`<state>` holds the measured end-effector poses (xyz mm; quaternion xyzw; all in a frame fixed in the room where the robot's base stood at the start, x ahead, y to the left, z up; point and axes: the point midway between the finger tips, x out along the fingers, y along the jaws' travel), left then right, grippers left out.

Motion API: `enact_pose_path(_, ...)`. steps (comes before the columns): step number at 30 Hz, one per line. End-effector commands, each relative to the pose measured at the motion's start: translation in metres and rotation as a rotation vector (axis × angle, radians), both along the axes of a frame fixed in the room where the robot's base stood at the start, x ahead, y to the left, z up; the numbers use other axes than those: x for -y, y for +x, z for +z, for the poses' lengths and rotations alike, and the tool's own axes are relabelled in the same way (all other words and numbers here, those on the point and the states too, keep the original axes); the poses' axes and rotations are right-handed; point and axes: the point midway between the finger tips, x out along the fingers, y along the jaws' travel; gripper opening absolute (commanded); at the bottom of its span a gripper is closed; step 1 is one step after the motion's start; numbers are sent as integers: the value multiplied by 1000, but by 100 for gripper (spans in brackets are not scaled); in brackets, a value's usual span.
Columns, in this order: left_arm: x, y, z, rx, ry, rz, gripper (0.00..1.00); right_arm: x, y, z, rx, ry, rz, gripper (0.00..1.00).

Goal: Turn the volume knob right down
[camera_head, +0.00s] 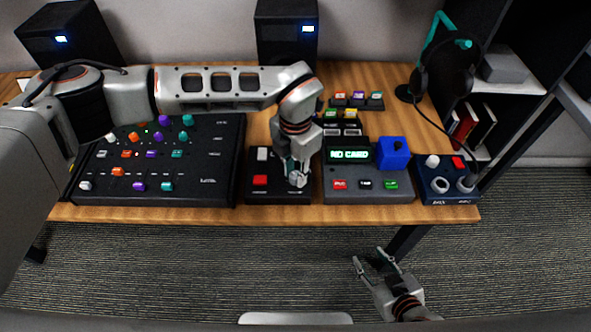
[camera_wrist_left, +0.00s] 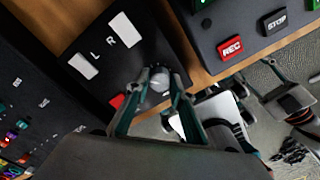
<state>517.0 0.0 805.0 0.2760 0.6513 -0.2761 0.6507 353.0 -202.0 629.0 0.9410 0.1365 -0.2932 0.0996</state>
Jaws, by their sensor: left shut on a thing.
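The volume knob (camera_wrist_left: 158,80) is a round grey knob on a small black box (camera_head: 263,190) at the table's front edge. In the head view the knob is mostly hidden under my left gripper (camera_head: 297,181). In the left wrist view my left gripper (camera_wrist_left: 157,96) has one finger on each side of the knob and is shut on it. The box also carries a red button (camera_head: 260,180) and white switches marked L and R (camera_wrist_left: 122,30). My right gripper (camera_head: 377,262) is open and empty, low in front of the table and over the carpet.
A large mixer (camera_head: 215,160) with coloured knobs stands left of the box. A recorder (camera_head: 372,188) reading "NO CARD", with a blue cube (camera_head: 393,153) on it, stands close on the right. A dark blue box (camera_head: 447,192) sits at the table's right end. Two speakers stand behind.

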Motion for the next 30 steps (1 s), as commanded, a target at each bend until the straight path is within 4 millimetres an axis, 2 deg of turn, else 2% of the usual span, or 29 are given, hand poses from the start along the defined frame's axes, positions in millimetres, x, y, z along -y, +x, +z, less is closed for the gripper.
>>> enact_pose_path(18,1,0,2,2,-1,561,1,0,7,22,21,1,-1,40)
enact_pose_path(30,0,1,2,2,-2,774,1,1,6,21,15,-1,-2,40)
